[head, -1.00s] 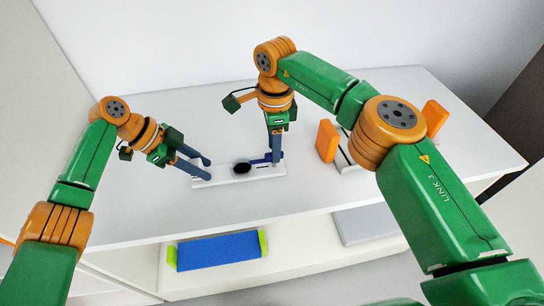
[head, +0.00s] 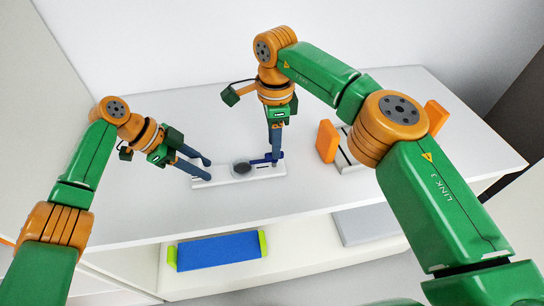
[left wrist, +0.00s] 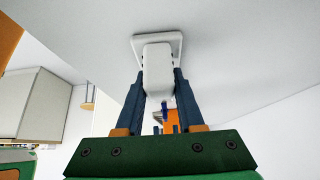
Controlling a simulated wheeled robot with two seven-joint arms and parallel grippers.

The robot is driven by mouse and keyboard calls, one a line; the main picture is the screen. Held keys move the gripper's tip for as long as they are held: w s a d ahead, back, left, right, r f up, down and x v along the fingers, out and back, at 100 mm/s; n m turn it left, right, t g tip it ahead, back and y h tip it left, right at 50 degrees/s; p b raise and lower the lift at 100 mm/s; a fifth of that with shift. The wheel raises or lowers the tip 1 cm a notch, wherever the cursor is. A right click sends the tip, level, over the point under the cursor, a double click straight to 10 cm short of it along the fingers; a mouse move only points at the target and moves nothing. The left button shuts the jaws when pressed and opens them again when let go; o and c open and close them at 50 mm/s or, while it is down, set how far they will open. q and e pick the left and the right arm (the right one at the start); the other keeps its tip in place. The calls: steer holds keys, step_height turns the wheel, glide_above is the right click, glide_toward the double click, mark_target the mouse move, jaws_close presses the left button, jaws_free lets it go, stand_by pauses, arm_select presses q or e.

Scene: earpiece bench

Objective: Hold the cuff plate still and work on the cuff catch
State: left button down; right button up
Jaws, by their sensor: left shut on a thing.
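The cuff plate (head: 222,177) is a long white strip lying on the white bench in the head view.
An upright orange block (head: 327,141) stands on a white base right of the plate, partly behind my right arm. Another orange block (head: 436,116) is further right. A blue tray with green ends (head: 218,252) lies on the lower shelf. The bench's front left is clear.

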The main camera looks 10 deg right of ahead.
stand_by(0.3)
arm_select(q)
steer(key=shift+c, duration=2.2)
jaws_free()
steer(key=shift+w+f, duration=0.1)
steer(key=v, duration=1.2)
